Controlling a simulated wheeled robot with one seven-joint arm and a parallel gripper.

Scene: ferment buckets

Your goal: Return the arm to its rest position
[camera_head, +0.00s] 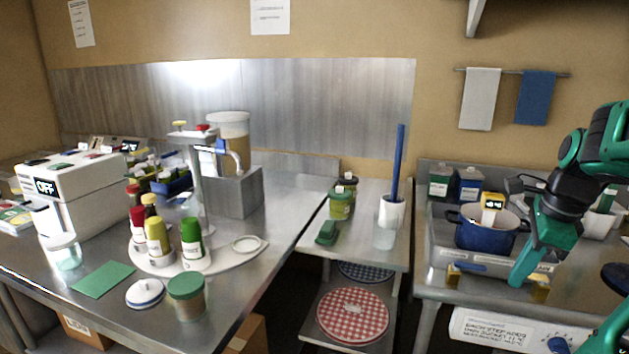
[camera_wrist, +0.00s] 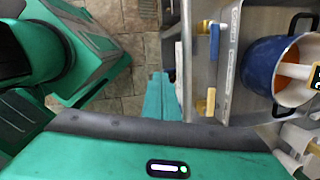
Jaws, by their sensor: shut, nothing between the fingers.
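My arm reaches in from the right edge of the head view, bent downward at the wrist. My gripper (camera_head: 518,280) is green, points down and is shut with nothing held. It hangs in front of the burner unit on the right counter, left of a yellow-ended handle (camera_head: 540,288). In the wrist view my gripper (camera_wrist: 162,98) shows as green fingers together over the tiled floor (camera_wrist: 130,75), apart from the counter edge.
A blue pot (camera_head: 486,232) with a yellow-framed display stands close beside my arm; the pot also shows in the wrist view (camera_wrist: 262,75). White cups stand behind my arm. A shelf with a red checked cloth (camera_head: 352,314) and a crowded steel table lie left.

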